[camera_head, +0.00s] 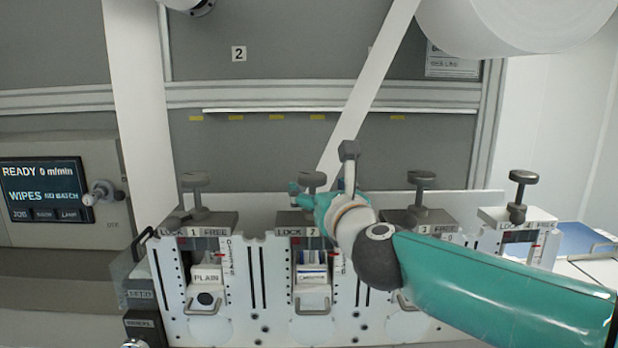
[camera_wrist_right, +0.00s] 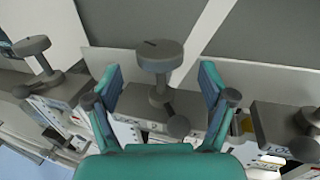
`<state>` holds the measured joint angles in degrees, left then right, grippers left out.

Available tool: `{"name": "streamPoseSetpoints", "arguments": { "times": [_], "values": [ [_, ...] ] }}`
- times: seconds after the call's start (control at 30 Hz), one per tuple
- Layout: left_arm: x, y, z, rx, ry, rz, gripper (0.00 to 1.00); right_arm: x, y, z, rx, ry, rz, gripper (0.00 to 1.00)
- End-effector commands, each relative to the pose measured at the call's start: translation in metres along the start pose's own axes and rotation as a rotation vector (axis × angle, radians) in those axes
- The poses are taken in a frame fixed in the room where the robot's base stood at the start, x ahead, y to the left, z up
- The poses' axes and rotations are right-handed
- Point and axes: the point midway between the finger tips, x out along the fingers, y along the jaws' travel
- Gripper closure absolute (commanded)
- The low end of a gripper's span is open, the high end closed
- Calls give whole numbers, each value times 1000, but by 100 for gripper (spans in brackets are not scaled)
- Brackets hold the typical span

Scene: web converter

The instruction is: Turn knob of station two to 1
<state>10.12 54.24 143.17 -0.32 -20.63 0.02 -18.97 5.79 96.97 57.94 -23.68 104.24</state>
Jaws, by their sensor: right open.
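The station two knob (camera_head: 312,178) is a grey round-topped knob on a stem, above a plate (camera_head: 290,233) reading LOCK and 2; my right arm hides the plate's right end. In the right wrist view the knob (camera_wrist_right: 158,54) has a short dark mark on its top and stands between the two teal fingers. My right gripper (camera_wrist_right: 160,72) is open, with a finger on each side of the knob and visible gaps between. In the head view my right gripper (camera_head: 320,188) is partly hidden behind its own wrist. My left gripper is not in view.
Similar knobs stand at station one (camera_head: 196,180), station three (camera_head: 423,179) and the far right station (camera_head: 522,178). A white web strip (camera_head: 372,80) slants down behind station two. A display (camera_head: 42,188) at left reads READY 0 m/min.

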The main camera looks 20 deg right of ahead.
Motion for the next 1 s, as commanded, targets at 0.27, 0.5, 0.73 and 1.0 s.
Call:
{"name": "streamPoseSetpoints", "arguments": {
  "times": [0.27,0.5,0.73,1.0],
  "values": [
    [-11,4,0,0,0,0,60,41,0,1,-1,0,-1,18],
    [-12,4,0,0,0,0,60,49,-1,0,-1,-1,-1,18],
    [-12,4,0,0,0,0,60,49,-2,0,-1,-1,-2,25],
    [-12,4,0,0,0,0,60,49,-2,0,-1,0,-2,70]
  ]
}}
